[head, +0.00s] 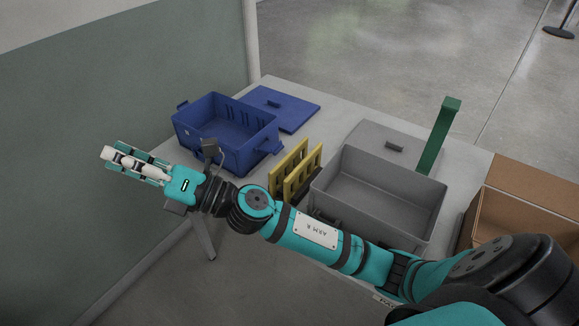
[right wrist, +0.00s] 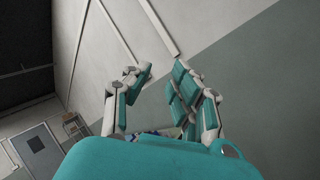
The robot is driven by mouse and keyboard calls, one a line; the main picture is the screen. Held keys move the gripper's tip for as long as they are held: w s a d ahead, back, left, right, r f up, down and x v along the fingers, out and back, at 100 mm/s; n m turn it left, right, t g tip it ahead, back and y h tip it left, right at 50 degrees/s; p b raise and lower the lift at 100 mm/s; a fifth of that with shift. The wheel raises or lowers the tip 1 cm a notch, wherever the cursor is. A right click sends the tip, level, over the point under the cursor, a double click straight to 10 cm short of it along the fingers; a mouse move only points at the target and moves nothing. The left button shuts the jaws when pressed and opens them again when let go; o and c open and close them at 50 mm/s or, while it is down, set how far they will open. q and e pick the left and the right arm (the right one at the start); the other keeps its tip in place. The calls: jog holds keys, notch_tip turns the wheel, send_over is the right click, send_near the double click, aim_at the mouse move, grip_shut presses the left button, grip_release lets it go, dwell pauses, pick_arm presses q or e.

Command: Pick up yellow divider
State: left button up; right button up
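The yellow divider (head: 289,178) stands upright on the table between the blue bin and the grey bin. It shows as two slotted yellow panels side by side; my right arm hides its lower part. My right gripper (head: 114,152) is off to the left of the divider and of the blue bin, pointing left toward the wall. In the right wrist view the fingers of the right gripper (right wrist: 163,76) are spread apart with nothing between them. The divider does not show in that view. My left gripper is not in view.
A blue bin (head: 191,124) and its flat blue lid (head: 292,111) are on the table's left part. A grey bin (head: 340,190), a grey lid (head: 367,134), a green upright piece (head: 438,138) and a cardboard box (head: 528,185) are to the right. A wall (head: 90,100) borders the left.

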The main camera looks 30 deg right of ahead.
jog(key=s+a+f+n+g+y, duration=0.2)
jog(key=a+n+g, duration=0.3)
jog(key=n+g, duration=0.45)
jog(key=n+g+h, duration=0.4)
jog(key=n+h, duration=0.9)
jog(key=h, duration=1.1)
send_near(289, 154)
jog(key=p+x, duration=0.2)
jog(key=x, duration=0.2)
jog(key=shift+f, duration=0.35)
jog(key=p+x, duration=0.1)
jog(key=x, duration=0.5)
jog(key=shift+d, duration=0.15)
